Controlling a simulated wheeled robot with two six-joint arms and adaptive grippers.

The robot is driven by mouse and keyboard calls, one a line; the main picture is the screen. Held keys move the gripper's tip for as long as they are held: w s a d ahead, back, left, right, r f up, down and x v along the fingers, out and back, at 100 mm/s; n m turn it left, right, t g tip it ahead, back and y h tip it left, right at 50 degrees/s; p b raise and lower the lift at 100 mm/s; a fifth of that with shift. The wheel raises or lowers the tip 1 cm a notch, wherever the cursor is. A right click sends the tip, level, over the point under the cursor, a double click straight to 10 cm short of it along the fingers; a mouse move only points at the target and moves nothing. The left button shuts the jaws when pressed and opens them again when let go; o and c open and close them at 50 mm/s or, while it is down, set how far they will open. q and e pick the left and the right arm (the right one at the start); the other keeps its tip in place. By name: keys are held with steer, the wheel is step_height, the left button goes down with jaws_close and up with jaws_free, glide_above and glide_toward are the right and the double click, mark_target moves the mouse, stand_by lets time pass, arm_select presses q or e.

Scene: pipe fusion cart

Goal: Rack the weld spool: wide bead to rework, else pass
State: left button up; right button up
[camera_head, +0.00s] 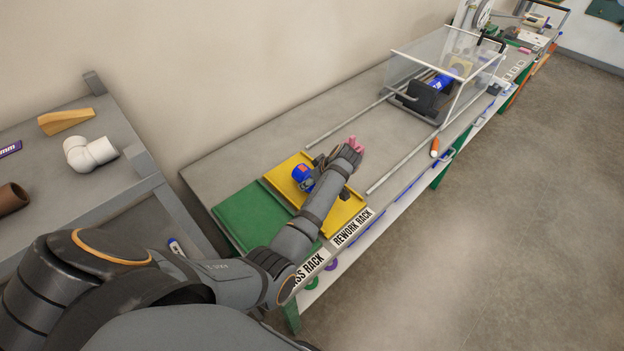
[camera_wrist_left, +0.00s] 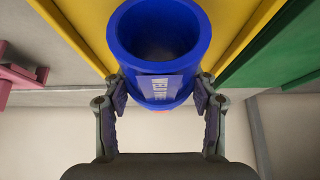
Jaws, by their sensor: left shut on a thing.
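My left gripper (camera_head: 311,183) is shut on the blue weld spool (camera_head: 301,171), which has a small orange-red patch. In the left wrist view the two fingers (camera_wrist_left: 160,103) press on both sides of the spool (camera_wrist_left: 160,78). Its open end and a white label show there; its bead width cannot be told. The spool is over the yellow rework rack (camera_head: 345,212), whose near edge has the REWORK RACK label. Whether it touches the rack is unclear. The green pass rack (camera_head: 242,216) lies beside it to the left, its label partly hidden by my arm.
A clear-walled frame (camera_head: 445,75) with a blue pipe stands farther along the bench, with two rails before it. A pink item (camera_head: 354,143) lies past my wrist. A side table at left holds a white elbow (camera_head: 90,153), a yellow wedge (camera_head: 66,121) and a brown pipe (camera_head: 10,198).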

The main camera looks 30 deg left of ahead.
arm_select(q)
steer(key=shift+f, duration=0.3)
stand_by(0.6)
steer(key=o, duration=1.3)
steer(key=shift+r, duration=0.15)
step_height(320, 180, up, 10)
steer(key=shift+f, duration=0.1)
